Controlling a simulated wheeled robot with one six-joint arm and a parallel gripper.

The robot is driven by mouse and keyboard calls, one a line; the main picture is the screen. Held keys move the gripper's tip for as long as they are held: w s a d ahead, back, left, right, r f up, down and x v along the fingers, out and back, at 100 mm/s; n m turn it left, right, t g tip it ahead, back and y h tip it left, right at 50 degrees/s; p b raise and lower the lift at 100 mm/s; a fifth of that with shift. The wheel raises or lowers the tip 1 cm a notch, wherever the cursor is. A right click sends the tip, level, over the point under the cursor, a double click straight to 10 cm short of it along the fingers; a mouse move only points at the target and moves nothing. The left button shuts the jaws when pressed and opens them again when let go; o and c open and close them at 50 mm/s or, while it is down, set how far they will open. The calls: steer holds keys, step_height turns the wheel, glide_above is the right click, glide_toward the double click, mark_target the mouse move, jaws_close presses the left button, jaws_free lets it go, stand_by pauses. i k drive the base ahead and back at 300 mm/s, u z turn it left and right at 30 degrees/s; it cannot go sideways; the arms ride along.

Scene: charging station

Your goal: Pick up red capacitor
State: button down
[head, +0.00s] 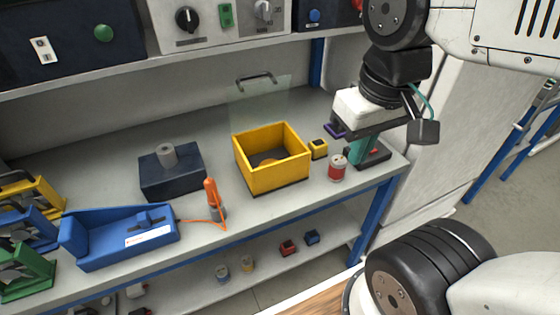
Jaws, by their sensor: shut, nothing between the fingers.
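The red capacitor (337,169), a short red cylinder with a pale top, stands upright on the bench near its front right edge. My gripper (352,156) is just right of and above it, pointing down, with its fingers shut and empty. The fingertips are small and partly lost against a dark green item behind them. I cannot tell whether they touch the capacitor.
A yellow open bin (271,178) and a small yellow-black block (318,149) stand left of the capacitor. A dark green item (375,155) is close on the right. A blue fixture (120,237) and a dark box (172,182) stand farther left. A lower shelf (262,262) holds several small parts.

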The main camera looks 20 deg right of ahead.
mark_target(338, 163)
steer(key=k, duration=1.25)
steer(key=z, duration=0.85)
steer(key=i, duration=1.25)
steer(key=u, duration=0.35)
